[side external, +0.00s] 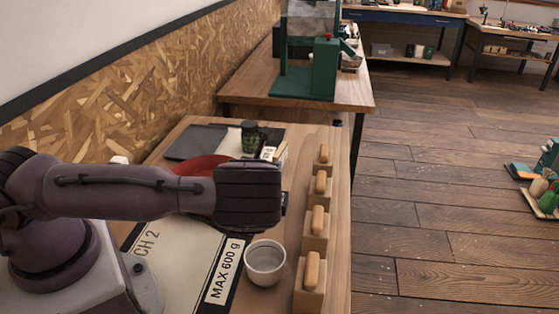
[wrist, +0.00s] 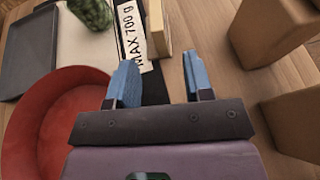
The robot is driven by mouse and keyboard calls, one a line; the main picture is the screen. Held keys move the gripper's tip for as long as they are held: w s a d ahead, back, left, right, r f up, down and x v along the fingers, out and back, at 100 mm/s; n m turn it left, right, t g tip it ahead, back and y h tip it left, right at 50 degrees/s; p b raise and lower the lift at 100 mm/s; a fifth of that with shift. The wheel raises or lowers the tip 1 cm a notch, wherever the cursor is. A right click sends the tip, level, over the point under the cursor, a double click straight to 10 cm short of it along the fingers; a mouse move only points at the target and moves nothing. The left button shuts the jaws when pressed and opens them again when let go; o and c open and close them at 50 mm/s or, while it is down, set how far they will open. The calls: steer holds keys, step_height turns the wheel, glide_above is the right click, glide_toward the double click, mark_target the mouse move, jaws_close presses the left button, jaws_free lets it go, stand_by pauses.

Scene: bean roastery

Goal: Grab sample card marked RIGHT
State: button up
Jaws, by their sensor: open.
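My gripper shows in the wrist view (wrist: 160,84) with two blue fingers apart and nothing between them. It hangs over the table, beside the red bowl (wrist: 45,120). A thin tan upright piece (wrist: 159,28) stands just beyond the fingers; no marking on it is readable. In the side view a small pale piece with dark marks (side external: 268,153) stands beside a tan piece (side external: 281,152), behind my arm. I cannot tell whether either is a sample card, and I read the word RIGHT nowhere. My wrist hides the fingers in the side view.
Several wooden blocks with rounded tan tops, one at the front (side external: 309,290), line the table's right edge. A dark green jar (side external: 250,136) and a dark tray (side external: 195,142) are farther back.

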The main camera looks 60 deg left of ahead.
mark_target(281, 154)
steer(key=x, duration=0.8)
steer(key=shift+w+a+f, duration=0.1)
steer(key=shift+a+f, duration=0.05)
jaws_close()
